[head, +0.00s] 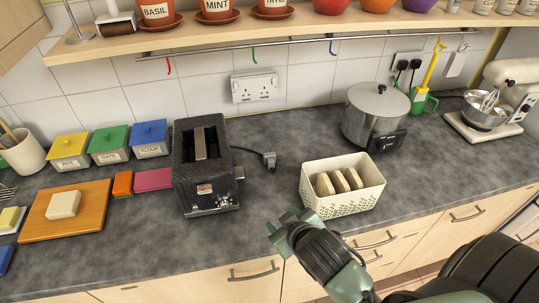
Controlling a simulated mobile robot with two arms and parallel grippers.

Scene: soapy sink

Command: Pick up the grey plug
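The grey plug (269,160) lies on the dark grey worktop, to the right of the black toaster (203,165). A dark cable runs from behind the toaster to the plug. My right gripper (289,219) is green and comes in from the lower right. It is over the front part of the worktop, nearer the front edge than the plug and apart from it. Its fingers look spread, with nothing visible between them. My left gripper is not in view.
A cream basket (342,188) with bread slices stands just right of my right gripper. A steel pot (375,115) is behind it. A double wall socket (254,86) is above the plug. A shelf (250,30) with pots overhangs the back.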

